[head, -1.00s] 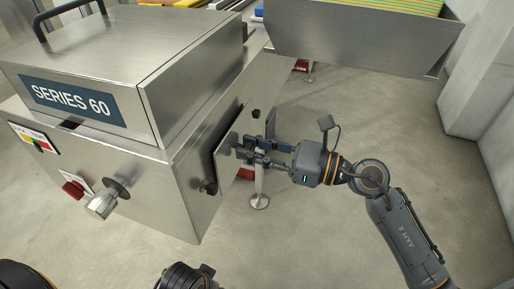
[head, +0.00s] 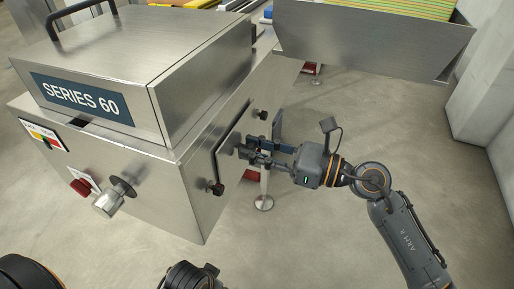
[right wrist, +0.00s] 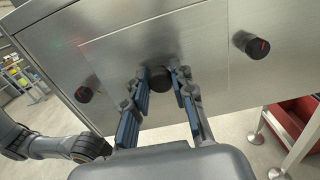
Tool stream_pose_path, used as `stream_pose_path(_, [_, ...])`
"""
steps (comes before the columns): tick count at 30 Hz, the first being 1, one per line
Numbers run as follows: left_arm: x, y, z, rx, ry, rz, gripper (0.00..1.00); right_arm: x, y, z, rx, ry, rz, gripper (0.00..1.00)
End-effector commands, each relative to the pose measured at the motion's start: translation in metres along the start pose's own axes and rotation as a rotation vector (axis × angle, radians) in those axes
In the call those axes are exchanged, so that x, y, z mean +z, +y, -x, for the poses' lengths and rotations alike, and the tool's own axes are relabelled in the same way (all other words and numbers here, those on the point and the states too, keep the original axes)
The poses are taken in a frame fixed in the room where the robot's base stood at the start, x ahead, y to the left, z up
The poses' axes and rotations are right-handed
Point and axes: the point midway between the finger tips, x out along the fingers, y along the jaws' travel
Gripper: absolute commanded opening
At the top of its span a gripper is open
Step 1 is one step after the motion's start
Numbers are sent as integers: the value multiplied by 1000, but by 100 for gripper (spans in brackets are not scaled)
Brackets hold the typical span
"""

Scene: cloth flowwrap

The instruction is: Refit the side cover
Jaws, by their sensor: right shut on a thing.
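The side cover (head: 229,150) is a flat brushed-steel plate against the right side wall of the SERIES 60 machine (head: 178,168). In the right wrist view the cover (right wrist: 120,60) lies over the wall, with a thin outline around it. My right gripper (head: 245,150) is shut on the cover's black centre knob (right wrist: 158,77), with a finger on each side. A dark fastening knob with a red mark stands at each side of the cover, the near one (head: 216,188) and the far one (head: 262,115). My left gripper's jaws are out of view.
A steel chute (head: 370,40) overhangs behind my right gripper. A red bin (right wrist: 295,125) and steel legs stand beside the machine. The floor at right is clear.

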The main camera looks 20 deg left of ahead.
Motion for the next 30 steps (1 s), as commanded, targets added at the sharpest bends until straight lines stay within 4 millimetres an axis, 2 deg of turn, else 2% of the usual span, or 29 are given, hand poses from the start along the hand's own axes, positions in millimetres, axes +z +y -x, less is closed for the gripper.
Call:
stream_pose_path(2, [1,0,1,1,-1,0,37,1,0,-1,1,-2,1,0])
stream_pose_path(3, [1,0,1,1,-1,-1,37,1,0,-1,1,-2,0,31])
stream_pose_path(6, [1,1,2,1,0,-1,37,1,0,-1,1,-1,0,51])
stream_pose_path(15, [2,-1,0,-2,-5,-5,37,-1,0,0,0,1,-1,51])
stream_pose_path(19, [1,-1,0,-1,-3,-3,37,-1,0,9,-1,1,-2,51])
stream_pose_path(23, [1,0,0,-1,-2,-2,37,-1,0,31,-2,3,0,51])
stream_pose_path(30, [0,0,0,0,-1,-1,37,-1,-1,83,-3,2,-2,51])
